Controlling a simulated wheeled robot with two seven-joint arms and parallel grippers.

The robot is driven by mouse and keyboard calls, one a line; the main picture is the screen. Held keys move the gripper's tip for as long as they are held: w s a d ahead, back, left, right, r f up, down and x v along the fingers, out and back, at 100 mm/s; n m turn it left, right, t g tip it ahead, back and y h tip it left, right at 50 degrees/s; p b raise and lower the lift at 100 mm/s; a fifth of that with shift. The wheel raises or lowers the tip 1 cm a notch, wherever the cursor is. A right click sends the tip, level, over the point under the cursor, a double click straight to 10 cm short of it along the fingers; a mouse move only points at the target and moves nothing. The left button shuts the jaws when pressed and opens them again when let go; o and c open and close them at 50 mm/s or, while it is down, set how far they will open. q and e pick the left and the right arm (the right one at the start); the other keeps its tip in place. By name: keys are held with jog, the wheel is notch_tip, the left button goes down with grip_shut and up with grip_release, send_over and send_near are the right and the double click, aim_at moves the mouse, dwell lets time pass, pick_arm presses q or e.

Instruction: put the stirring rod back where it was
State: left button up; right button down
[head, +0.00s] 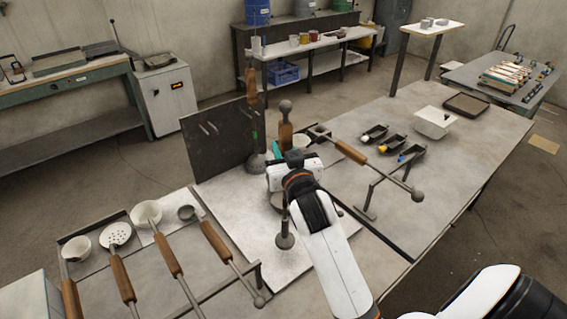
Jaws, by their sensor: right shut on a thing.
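My right gripper (288,166) is over the pale board, shut on an upright tool that I take to be the stirring rod (286,132). The rod has a wooden handle and a dark round knob on top, and stands nearly vertical. Its middle is hidden by the gripper. A dark shaft with a round foot (285,241) shows below the gripper; I cannot tell whether it belongs to the rod. A bar stand (370,204) at right carries a long tool with a wooden handle (350,152) and a ball end. My left gripper is not in view.
A dark upright panel (212,142) stands behind left, beside another upright wooden-handled tool (251,88). At front left, a rack holds a skimmer (116,234) and ladles (146,213). Several small scoops (393,144) and a white box (434,122) sit at right.

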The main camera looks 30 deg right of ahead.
notch_tip(320, 180, down, 3)
jog(key=shift+f, duration=0.1)
dwell(0.3)
jog(key=c, duration=1.6)
grip_release()
jog(key=shift+f, duration=0.2)
jog(key=o, duration=0.4)
jog(key=shift+r, duration=0.15)
